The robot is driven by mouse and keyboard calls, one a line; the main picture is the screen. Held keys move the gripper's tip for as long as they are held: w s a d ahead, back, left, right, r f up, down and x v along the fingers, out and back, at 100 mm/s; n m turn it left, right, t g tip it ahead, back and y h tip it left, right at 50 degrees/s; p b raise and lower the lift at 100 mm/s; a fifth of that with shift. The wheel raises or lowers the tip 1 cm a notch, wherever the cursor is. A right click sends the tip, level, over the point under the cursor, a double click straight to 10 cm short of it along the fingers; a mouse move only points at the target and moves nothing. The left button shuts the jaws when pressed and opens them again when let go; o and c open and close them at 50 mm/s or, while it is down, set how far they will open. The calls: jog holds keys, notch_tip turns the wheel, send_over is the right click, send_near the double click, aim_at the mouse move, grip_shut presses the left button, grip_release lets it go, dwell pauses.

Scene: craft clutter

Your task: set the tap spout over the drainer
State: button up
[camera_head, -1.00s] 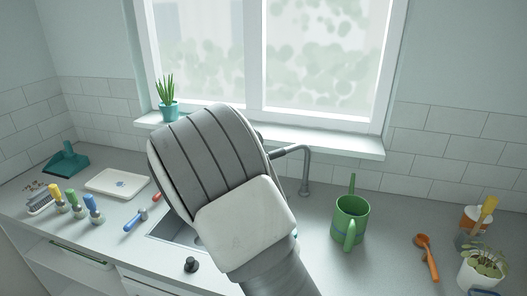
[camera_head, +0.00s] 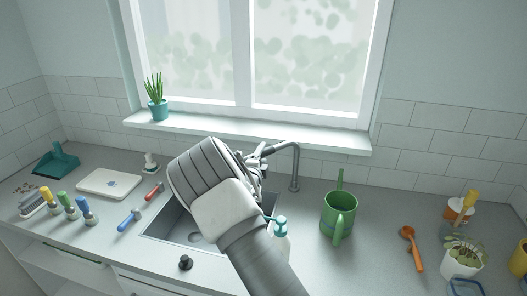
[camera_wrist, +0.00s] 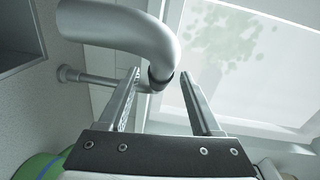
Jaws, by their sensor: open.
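The grey metal tap (camera_head: 295,172) stands behind the sink, its post rising from the counter and its spout (camera_head: 281,147) bending left toward my gripper. In the wrist view the curved spout (camera_wrist: 120,28) looms large at the top. The tap's dark joint ring (camera_wrist: 160,80) appears between my open fingers. My gripper (camera_head: 264,150) is open beside the spout; in the wrist view its two fingers (camera_wrist: 160,88) are spread, and I cannot tell whether they touch the metal. The sink basin (camera_head: 165,229) is partly hidden by my arm. I cannot clearly pick out a separate drainer.
A soap bottle (camera_head: 280,240) stands just right of my arm, and a green watering can (camera_head: 338,214) stands to the right. A potted plant (camera_head: 157,108) sits on the window sill.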

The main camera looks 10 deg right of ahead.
jog(key=shift+x, duration=0.95)
grip_shut()
dwell(0.8)
